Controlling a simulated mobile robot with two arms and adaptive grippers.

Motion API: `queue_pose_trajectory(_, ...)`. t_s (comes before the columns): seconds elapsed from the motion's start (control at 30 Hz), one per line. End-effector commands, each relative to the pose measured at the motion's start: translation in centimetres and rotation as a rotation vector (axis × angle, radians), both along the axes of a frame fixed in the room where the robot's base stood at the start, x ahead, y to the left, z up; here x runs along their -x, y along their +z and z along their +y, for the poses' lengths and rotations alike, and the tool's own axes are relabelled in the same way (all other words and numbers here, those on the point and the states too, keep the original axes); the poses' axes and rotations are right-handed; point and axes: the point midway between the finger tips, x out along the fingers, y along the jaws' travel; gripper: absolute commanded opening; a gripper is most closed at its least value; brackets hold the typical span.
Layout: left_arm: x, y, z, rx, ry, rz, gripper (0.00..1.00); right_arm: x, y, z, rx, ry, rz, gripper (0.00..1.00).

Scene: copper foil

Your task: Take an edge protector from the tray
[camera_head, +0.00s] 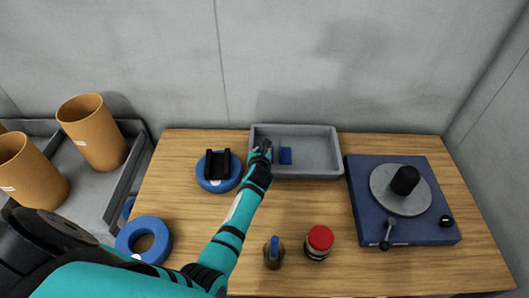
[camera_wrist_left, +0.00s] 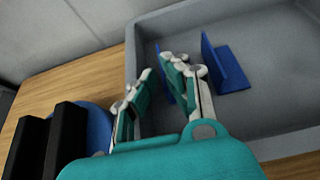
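The grey tray (camera_head: 325,172) stands at the back of the wooden table. A blue L-shaped edge protector (camera_head: 286,156) lies in it, and it also shows in the left wrist view (camera_wrist_left: 228,68). A second blue edge protector (camera_wrist_left: 158,62) shows in the left wrist view as a narrow strip, mostly hidden behind the fingers. My left gripper (camera_head: 264,147) is over the left end of the tray. In the left wrist view its fingers (camera_wrist_left: 158,75) are apart, with the second protector showing in the gap. I cannot tell whether they touch it. My right gripper is out of view.
A blue ring with a black holder (camera_head: 217,164) sits left of the tray. Another blue ring (camera_head: 143,240) lies front left. A blue turntable unit (camera_head: 430,232) stands right. A red-lidded jar (camera_head: 319,241) and a small bottle (camera_head: 273,253) stand in front. Orange cylinders (camera_head: 92,132) are far left.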

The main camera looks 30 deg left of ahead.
Motion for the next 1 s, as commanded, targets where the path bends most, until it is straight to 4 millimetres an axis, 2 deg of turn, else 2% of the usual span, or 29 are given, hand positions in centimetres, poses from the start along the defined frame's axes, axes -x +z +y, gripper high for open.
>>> queue_pose_trajectory(0.1,-1.4,-0.8,0.5,0.003,0.001,0.000,0.10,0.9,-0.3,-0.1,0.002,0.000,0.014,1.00)
queue_pose_trajectory(0.23,-2.1,-1.3,0.9,0.002,0.000,0.000,0.10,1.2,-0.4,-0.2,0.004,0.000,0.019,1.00)
queue_pose_trajectory(0.47,-2.2,-1.3,1.0,0.001,0.000,-0.001,0.10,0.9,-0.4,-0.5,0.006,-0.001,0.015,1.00)
queue_pose_trajectory(0.6,-2.2,-1.3,1.0,0.001,0.000,-0.001,0.00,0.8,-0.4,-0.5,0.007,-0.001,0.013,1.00)
queue_pose_trajectory(1.0,-2.1,-1.0,1.0,0.000,0.000,-0.001,0.00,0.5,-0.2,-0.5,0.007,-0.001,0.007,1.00)
